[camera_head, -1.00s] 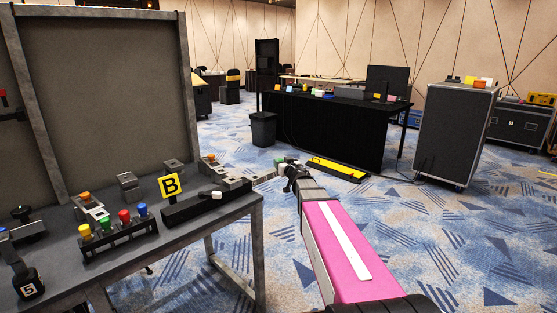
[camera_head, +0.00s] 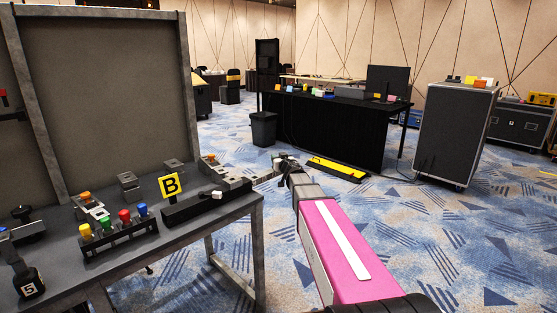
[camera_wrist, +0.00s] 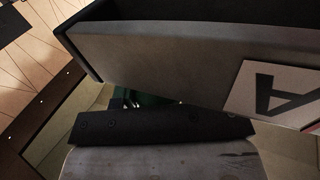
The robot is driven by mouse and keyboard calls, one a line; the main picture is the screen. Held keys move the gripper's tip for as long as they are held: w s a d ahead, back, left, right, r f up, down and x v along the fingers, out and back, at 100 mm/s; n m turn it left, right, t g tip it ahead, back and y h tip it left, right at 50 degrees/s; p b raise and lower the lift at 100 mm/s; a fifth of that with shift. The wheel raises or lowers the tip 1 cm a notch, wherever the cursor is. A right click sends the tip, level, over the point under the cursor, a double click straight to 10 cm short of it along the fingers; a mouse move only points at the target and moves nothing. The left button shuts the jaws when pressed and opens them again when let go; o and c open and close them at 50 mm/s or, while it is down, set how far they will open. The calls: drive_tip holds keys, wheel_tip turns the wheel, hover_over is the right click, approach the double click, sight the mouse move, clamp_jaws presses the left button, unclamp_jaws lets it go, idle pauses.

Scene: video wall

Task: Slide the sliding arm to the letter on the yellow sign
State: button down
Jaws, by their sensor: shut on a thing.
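The yellow sign (camera_head: 171,186) with a black B stands on the grey workbench, at left in the head view. A grey sliding mechanism (camera_head: 233,184) lies at the bench's right end, and its narrow arm (camera_head: 264,177) reaches out past the edge. My gripper (camera_head: 283,164) is at that arm's outer end. In the wrist view a wide grey bar (camera_wrist: 180,62) bears a light plate with the letter A (camera_wrist: 283,94). A dark green part (camera_wrist: 148,100), apparently the arm's handle, shows just past my gripper's black pad (camera_wrist: 150,112). My gripper is shut on it; the grip itself is mostly hidden.
A black box with a white-tipped lever (camera_head: 200,203) lies beside the sign. A row of coloured buttons (camera_head: 118,236) is to its left. A tall grey panel (camera_head: 105,95) backs the bench. Carpet is open to the right, with a yellow-topped strip (camera_head: 337,168) on the floor.

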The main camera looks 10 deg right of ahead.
drive_tip(key=s+a, duration=0.1)
drive_tip(key=a, duration=0.1)
drive_tip(key=s+a, duration=0.2)
drive_tip(key=shift+s+a, duration=0.2)
drive_tip(key=shift+a, duration=0.1)
drive_tip(key=c, duration=0.8)
unclamp_jaws()
drive_tip(key=v, duration=1)
drive_tip(key=shift+s+d, duration=0.15)
drive_tip(key=shift+s, duration=0.2)
